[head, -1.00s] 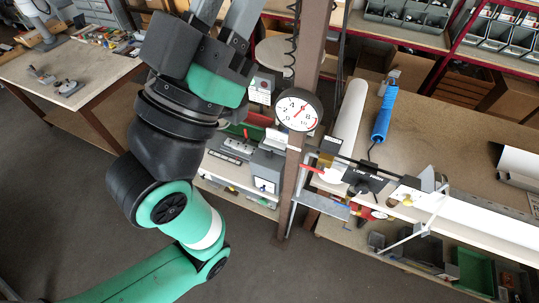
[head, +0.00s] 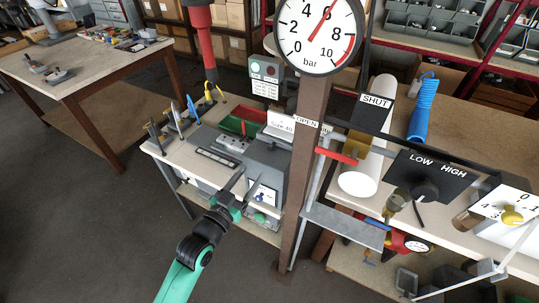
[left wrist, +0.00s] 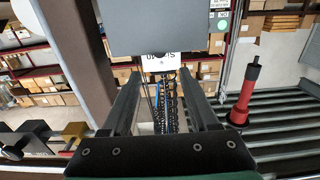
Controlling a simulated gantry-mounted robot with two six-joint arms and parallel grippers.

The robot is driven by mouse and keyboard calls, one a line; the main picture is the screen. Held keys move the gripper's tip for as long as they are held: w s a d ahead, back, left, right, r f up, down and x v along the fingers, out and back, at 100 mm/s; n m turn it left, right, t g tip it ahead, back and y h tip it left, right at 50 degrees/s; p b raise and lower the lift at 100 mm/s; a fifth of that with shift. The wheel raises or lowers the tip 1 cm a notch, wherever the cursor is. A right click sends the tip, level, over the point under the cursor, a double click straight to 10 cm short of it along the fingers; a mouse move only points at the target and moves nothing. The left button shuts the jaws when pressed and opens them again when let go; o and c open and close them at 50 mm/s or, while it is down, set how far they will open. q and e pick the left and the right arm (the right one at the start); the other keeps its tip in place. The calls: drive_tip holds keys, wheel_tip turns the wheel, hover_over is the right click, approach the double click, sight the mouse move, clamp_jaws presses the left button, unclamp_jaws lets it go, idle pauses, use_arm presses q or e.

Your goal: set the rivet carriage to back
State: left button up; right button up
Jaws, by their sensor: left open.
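A grey box-shaped unit (head: 268,158) stands on the bench beside the brown post, with a white label at its front. It may be the rivet carriage; I cannot tell for sure. My left gripper (head: 243,188) is open, its two fingers pointing at the front of this unit. In the left wrist view my left gripper (left wrist: 165,105) has its fingers apart, with a dark grey block (left wrist: 165,28) beyond and above them. I see nothing held between the fingers, and contact with the block cannot be told. My right gripper is not in view.
A pressure gauge (head: 319,35) is on the brown post (head: 302,165). A red and black hanging tool (head: 203,40) is above the bench, also in the left wrist view (left wrist: 243,92). Right of the post are a red lever (head: 337,156) and a LOW/HIGH knob panel (head: 438,170).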

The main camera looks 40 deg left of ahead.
sight(270, 149)
use_arm(q)
drive_tip(key=b+x, duration=0.2)
drive_tip(key=x, duration=0.9)
drive_tip(key=shift+w+r+b, duration=0.1)
drive_tip(key=shift+w+b, duration=0.15)
drive_tip(key=shift+b, duration=0.1)
clamp_jaws()
idle(0.7)
